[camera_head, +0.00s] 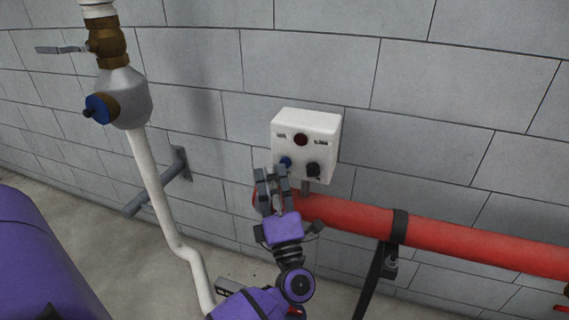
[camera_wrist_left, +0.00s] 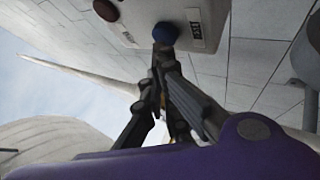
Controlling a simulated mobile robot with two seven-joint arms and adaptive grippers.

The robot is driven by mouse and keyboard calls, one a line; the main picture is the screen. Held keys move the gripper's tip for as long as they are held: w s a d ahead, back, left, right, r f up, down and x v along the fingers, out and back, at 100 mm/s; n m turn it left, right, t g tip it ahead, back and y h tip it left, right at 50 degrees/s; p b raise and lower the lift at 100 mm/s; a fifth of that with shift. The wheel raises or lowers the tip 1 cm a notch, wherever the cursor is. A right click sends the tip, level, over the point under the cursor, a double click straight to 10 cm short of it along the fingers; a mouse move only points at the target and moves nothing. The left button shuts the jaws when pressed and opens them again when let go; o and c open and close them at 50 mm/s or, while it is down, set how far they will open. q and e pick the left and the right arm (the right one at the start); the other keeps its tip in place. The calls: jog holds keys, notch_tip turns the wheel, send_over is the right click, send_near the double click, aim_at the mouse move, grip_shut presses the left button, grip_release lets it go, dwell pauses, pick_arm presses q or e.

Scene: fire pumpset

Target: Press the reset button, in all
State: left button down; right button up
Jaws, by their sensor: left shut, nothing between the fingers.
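A white control box (camera_head: 308,130) is fixed on the grey block wall. Its front carries a dark red round part (camera_head: 300,139) at the top middle, a blue button (camera_head: 286,161) at the lower left and a black knob (camera_head: 313,169) at the lower right. My left gripper (camera_head: 271,172) is shut and empty, just below and left of the blue button. In the left wrist view the fingertips (camera_wrist_left: 160,50) come up to the blue button (camera_wrist_left: 166,33) and overlap its lower edge; I cannot tell whether they touch it. My right gripper is not in view.
A thick red pipe (camera_head: 350,216) runs along the wall below the box, held by a black bracket (camera_head: 400,226). A white pipe (camera_head: 153,190) with a brass valve (camera_head: 108,45) stands at the left. The wall right of the box is bare.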

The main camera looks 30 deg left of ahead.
pick_arm(q)
jog(key=s, duration=0.2)
jog(key=s+d+p, duration=0.1)
jog(key=s, duration=0.2)
jog(key=shift+s+d, duration=0.2)
jog(key=shift+s, duration=0.15)
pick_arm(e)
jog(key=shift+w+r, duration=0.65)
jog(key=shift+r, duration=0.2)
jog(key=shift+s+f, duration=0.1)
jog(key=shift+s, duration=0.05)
